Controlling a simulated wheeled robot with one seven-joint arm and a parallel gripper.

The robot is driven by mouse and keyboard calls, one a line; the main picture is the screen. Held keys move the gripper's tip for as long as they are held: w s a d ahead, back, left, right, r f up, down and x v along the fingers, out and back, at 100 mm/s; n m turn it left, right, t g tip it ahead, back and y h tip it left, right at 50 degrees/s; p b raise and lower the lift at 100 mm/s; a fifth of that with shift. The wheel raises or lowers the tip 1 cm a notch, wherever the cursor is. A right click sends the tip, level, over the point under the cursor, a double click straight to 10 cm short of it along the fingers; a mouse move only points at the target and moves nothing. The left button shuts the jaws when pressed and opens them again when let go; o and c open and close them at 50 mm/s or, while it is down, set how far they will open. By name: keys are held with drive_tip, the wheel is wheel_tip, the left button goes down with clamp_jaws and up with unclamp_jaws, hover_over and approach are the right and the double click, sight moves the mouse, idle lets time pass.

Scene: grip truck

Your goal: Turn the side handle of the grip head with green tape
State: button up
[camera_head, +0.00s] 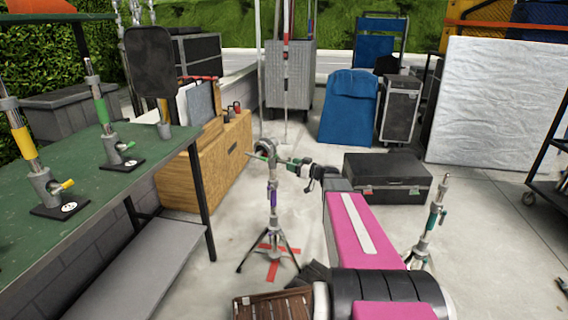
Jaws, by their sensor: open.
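A stand (274,215) with a band of purple tape stands on the floor in the middle. A round grey grip head (265,146) tops it, with small green parts and a thin bar pointing left. My gripper (284,161) is open, just right of this head; I cannot tell whether it touches. The fingers are small and partly merge with the head. On the green table at left, a post with green tape (102,110) stands on a black base, with a small green handle (129,146). Nearer, another post has yellow tape (24,142) and a yellow handle (66,185).
The green table (60,240) fills the left side. A wooden cabinet (205,165) stands behind the stand. A black case (388,178) lies at right. Another stand (430,225) is to the right of my arm. A wooden crate (270,306) is at the bottom. Floor between is clear.

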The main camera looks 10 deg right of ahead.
sight(284, 161)
drive_tip(key=shift+x, duration=2.65)
clamp_jaws()
